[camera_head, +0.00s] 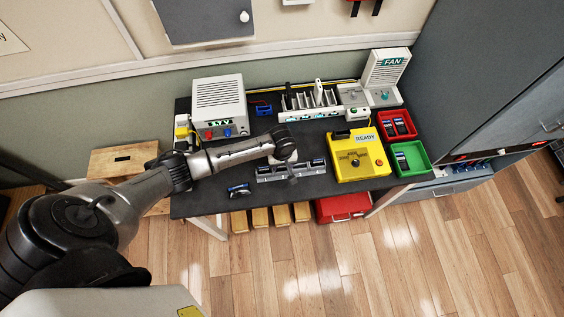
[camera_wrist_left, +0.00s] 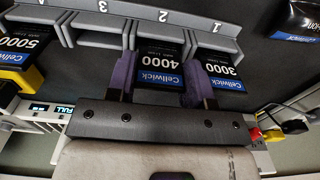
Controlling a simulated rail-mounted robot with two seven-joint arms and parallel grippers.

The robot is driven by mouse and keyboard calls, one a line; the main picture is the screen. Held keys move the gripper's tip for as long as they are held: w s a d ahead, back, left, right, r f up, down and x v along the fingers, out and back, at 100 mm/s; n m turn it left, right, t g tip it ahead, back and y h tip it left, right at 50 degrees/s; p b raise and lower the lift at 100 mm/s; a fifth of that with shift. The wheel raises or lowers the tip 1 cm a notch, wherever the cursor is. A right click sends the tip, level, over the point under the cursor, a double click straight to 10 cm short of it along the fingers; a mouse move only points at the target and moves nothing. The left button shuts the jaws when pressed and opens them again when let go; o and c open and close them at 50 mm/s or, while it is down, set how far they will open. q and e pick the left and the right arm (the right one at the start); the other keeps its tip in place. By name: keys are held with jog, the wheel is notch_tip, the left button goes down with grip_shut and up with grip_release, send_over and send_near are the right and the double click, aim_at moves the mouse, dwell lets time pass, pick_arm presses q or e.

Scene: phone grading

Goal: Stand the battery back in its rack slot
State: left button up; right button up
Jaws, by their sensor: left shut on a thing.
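The battery marked 4000 (camera_wrist_left: 160,62), black with a blue Cellwick label, is between the purple fingers of my left gripper (camera_wrist_left: 158,78), which is shut on it. It is at the slot numbered 2 of the grey rack (camera_wrist_left: 98,37); how deep it sits cannot be told. The battery marked 3000 (camera_wrist_left: 222,72) is at slot 1, and one marked 5000 (camera_wrist_left: 14,52) is at the left edge. Slot 3 looks empty. In the head view, the rack (camera_head: 265,176) is at the table's front, with my left gripper (camera_head: 288,164) over it. My right gripper is out of view.
A dark item with a blue label (camera_head: 238,190) lies left of the rack. A yellow tester (camera_head: 345,171) marked READY stands to the right, beside red (camera_head: 411,124) and green (camera_head: 421,157) trays. A white slotted charger (camera_head: 296,103) and a power supply (camera_head: 220,97) stand behind.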

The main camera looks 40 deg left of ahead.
pick_arm(q)
jog(key=shift+f, duration=0.15)
dwell(0.5)
jog(key=o, duration=1)
jog(key=shift+r+p, duration=0.3)
jog(key=shift+r, duration=0.05)
notch_tip(320, 180, up, 13)
jog(key=shift+p, duration=0.65)
